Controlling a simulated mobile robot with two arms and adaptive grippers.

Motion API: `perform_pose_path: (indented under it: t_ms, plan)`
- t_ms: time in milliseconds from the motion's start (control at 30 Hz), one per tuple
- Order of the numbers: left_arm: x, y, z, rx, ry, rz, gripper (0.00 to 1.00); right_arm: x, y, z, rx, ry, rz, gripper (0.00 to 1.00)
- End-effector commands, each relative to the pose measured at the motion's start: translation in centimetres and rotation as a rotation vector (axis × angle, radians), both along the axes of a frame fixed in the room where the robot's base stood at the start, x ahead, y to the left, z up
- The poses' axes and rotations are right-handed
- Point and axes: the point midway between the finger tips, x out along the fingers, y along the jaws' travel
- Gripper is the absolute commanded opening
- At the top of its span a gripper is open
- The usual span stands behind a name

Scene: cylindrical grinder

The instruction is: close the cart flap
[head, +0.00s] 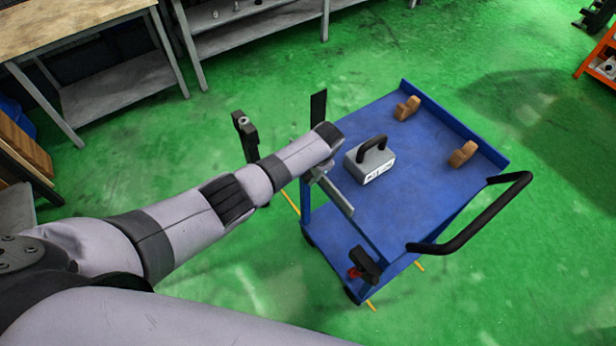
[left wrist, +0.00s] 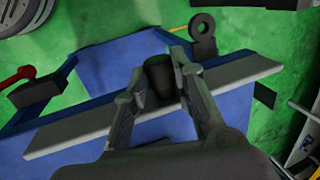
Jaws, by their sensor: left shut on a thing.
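The blue cart (head: 400,205) stands right of centre in the head view. A long grey strip (head: 338,196), which looks like the edge of the cart flap, runs along its left side, partly hidden by my arm. In the left wrist view the grey strip (left wrist: 80,133) crosses the picture at a slant. My left gripper (head: 318,172) is at this strip, largely hidden by my wrist. In the left wrist view its fingers (left wrist: 168,82) are shut on a dark round knob (left wrist: 158,73) at the strip. My right gripper is not in view.
A grey box with a black handle (head: 371,163) and brown blocks (head: 406,108) (head: 463,154) sit on the cart. A black push handle (head: 480,215) sticks out at the right. A black-and-red latch (head: 364,265) is at the near corner. Green floor surrounds the cart; benches stand at the back left.

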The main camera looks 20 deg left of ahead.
Motion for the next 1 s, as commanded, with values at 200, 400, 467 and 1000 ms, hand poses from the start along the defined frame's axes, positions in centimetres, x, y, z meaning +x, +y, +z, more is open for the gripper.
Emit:
perform_pose_path:
  t_ms: [200,400,467,1000]
  plan:
    - [0.02,-0.03,0.02,0.005,0.006,-0.003,0.00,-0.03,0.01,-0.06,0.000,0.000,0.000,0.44]
    - [0.02,-0.03,0.02,0.004,0.006,-0.003,0.00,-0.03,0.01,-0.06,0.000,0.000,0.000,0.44]
    - [0.02,-0.03,0.02,0.004,0.006,-0.003,0.27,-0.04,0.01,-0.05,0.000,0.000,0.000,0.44]
    - [0.00,-0.03,0.04,0.003,0.004,-0.002,0.44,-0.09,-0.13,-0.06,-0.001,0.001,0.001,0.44]
